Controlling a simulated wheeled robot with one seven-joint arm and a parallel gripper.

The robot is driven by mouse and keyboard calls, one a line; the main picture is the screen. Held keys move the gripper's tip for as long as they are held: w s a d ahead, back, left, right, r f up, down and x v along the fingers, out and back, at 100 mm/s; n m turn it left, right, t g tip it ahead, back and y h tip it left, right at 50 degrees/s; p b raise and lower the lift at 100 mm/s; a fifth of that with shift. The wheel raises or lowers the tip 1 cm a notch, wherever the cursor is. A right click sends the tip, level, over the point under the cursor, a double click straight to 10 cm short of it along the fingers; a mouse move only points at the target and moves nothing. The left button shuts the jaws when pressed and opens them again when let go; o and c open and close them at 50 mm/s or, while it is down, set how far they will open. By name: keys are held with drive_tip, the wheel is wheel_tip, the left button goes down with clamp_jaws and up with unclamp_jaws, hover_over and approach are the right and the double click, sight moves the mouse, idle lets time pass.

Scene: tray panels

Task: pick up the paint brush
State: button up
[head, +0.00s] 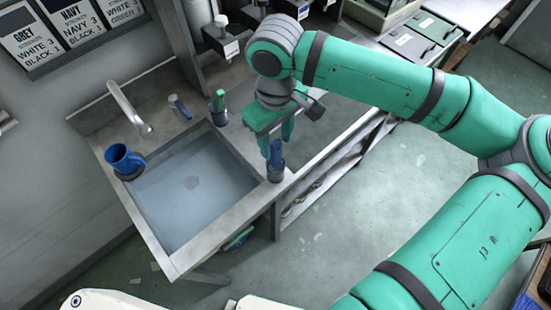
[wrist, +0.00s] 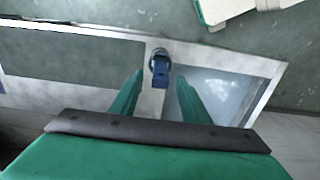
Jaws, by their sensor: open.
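A blue upright thing (head: 276,153), which looks like the paint brush, stands in a small dark cup (head: 276,174) on the sink's right rim. It also shows in the wrist view (wrist: 160,72), between the two finger lines, with the cup (wrist: 159,53) just beyond it. My green gripper (head: 276,139) is open, pointing down over the blue thing. Its fingers show in the wrist view (wrist: 160,78), one on each side with gaps, and nothing is held. I cannot tell how far the fingertips are above it. The brush's lower end is hidden in the cup.
A water-filled sink (head: 190,185) lies left of the cup. A blue mug (head: 123,159) stands on its left rim, and a green-topped thing (head: 219,100) stands in a holder behind. A faucet (head: 128,108) and a small blue-and-white item (head: 179,106) are at the back.

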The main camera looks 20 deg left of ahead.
sight(276, 160)
drive_tip(key=shift+f, duration=1.55)
clamp_jaws()
drive_tip(key=shift+r, duration=0.15)
